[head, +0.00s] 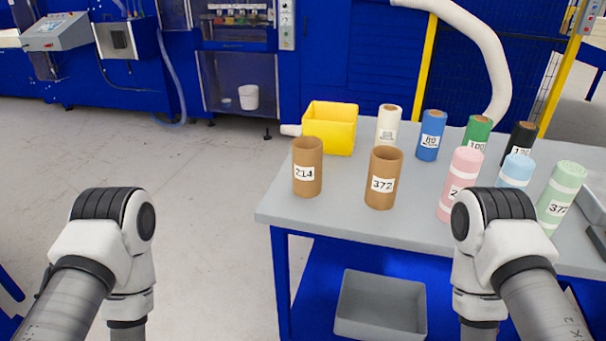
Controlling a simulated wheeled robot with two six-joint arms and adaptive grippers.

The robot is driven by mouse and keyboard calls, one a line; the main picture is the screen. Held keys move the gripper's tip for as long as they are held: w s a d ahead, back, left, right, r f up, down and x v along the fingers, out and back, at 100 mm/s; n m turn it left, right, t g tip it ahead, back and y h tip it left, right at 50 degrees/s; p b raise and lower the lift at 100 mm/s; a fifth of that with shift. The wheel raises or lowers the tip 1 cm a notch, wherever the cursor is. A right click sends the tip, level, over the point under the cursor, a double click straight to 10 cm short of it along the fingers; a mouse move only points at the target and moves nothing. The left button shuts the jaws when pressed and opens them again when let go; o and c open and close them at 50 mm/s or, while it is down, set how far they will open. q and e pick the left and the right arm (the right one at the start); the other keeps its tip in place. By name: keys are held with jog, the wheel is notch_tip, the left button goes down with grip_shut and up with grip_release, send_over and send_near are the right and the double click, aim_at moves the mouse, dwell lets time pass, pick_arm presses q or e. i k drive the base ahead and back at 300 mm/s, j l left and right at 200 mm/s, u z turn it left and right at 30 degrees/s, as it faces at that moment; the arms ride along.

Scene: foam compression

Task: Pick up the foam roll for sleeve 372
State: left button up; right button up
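A light green foam roll (567,180) with a label reading 372 stands upright at the right of the table, partly behind my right arm. A brown cardboard sleeve (383,191) labelled 372 stands upright and open-topped near the table's front. Another brown sleeve (307,180), its label seeming to read 214, stands to its left. A pink roll (464,165) and a light blue roll (516,169) stand left of the green roll. Both my arms show, but their grippers are out of the picture below.
A yellow bin (330,128) stands at the table's back left corner. White (389,117), blue (431,135), dark green (478,128) and black (521,136) rolls stand in a back row. A grey bin (380,327) sits below the grey table (330,212).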

aim_at(567, 178)
jog(key=k+l+z, duration=0.25)
jog(key=l, duration=0.45)
jog(key=l+z, duration=0.25)
jog(key=l, duration=0.45)
